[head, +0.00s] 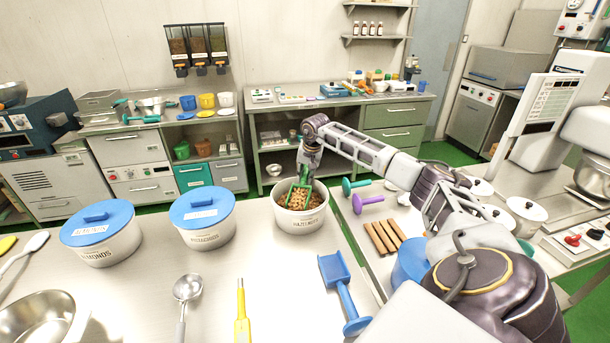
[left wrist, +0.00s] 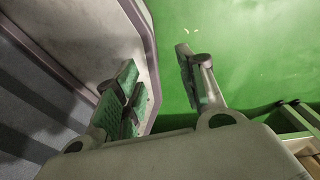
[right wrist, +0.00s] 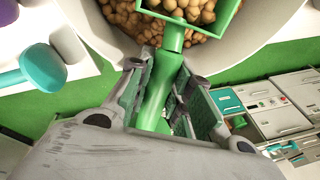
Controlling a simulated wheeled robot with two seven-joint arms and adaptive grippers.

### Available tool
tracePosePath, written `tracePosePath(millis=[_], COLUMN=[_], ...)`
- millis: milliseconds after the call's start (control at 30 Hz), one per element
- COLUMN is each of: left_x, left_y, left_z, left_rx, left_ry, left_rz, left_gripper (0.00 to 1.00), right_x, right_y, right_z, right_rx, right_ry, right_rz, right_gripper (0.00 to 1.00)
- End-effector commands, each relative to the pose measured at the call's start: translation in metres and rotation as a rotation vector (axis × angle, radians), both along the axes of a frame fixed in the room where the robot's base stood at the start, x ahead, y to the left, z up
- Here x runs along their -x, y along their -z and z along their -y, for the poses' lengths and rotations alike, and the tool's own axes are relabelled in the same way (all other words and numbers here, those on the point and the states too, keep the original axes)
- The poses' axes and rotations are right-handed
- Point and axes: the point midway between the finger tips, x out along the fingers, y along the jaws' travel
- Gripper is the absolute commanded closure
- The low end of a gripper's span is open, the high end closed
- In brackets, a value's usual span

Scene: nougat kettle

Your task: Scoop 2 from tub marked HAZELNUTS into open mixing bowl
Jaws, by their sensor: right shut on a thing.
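The open white tub marked HAZELNUTS (head: 302,224) stands at the back edge of the table, full of brown nuts. My right gripper (head: 306,160) is above it, shut on the handle of a green scoop (head: 300,193). In the right wrist view the gripper (right wrist: 160,85) grips the green handle (right wrist: 155,100), and nuts lie in the scoop's pan (right wrist: 215,18). The pan is at the tub's mouth; I cannot tell if it touches the nuts below. An open metal mixing bowl (head: 40,318) is at the front left, partly cut off. My left gripper (left wrist: 160,65) is open and empty.
Two blue-lidded tubs stand left of the hazelnuts, one marked ALMONDS (head: 100,240), the other (head: 203,222) less readable. A blue scoop (head: 338,272), a metal ladle (head: 187,288) and a yellow-handled tool (head: 241,315) lie in front. Wooden sticks (head: 382,237) lie at right.

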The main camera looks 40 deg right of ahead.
Motion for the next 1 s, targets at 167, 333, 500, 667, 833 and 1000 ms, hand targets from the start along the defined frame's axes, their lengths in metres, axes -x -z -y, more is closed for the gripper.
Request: tracePosePath(millis=[167, 333, 500, 667, 833, 1000], left_x=[-0.002, 0.001, 0.007, 0.01, 0.011, 0.01], left_y=[-0.009, -0.016, -0.023, -0.027, -0.033, -0.039], left_z=[0.007, 0.017, 0.026, 0.025, 0.02, 0.017], left_rx=[0.007, 0.018, 0.028, 0.026, 0.021, 0.017], left_ry=[0.0, -0.003, -0.004, -0.004, -0.003, -0.005], left_rz=[0.003, -0.001, -0.009, -0.014, -0.014, -0.013], left_gripper=[0.6, 0.6, 0.6, 0.6, 0.6, 0.6], right_x=[-0.002, -0.005, -0.007, -0.009, -0.01, -0.012], right_y=[-0.005, -0.009, -0.015, -0.023, -0.032, -0.041], right_z=[0.004, 0.008, 0.01, 0.012, 0.014, 0.017], right_rx=[-0.028, -0.065, -0.096, -0.103, -0.112, -0.121], right_ry=[0.004, 0.005, 0.003, 0.002, 0.002, 0.001], right_rz=[-0.017, -0.04, -0.059, -0.062, -0.07, -0.075], right_gripper=[1.0, 1.0, 1.0, 1.0, 1.0, 1.0])
